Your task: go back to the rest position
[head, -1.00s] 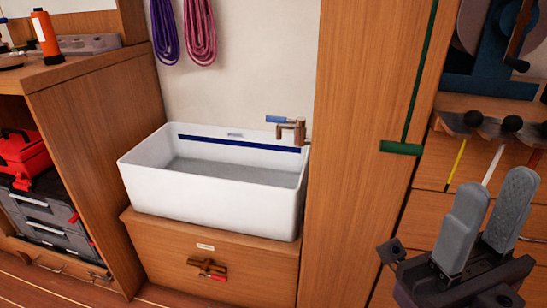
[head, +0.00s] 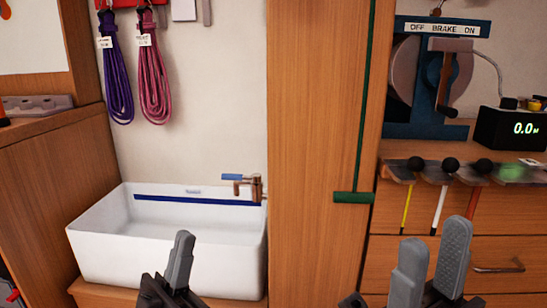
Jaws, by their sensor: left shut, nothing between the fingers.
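My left gripper (head: 180,262) shows at the bottom of the head view, in front of the white sink (head: 165,262). Its fingers point up, are closed together and hold nothing. My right gripper (head: 431,262) is at the bottom right, in front of the wooden drawers (head: 520,235). Its two grey fingers point up and stand apart, with nothing seen between them. The lower parts of both grippers are cut off by the picture's edge.
A purple coil (head: 117,75) and a pink coil (head: 153,80) hang on the wall above the sink. A tap (head: 245,187) stands at its right rim. Rods with black knobs (head: 438,195) hang in a rack behind my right gripper. A brake reel (head: 440,80) stands above.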

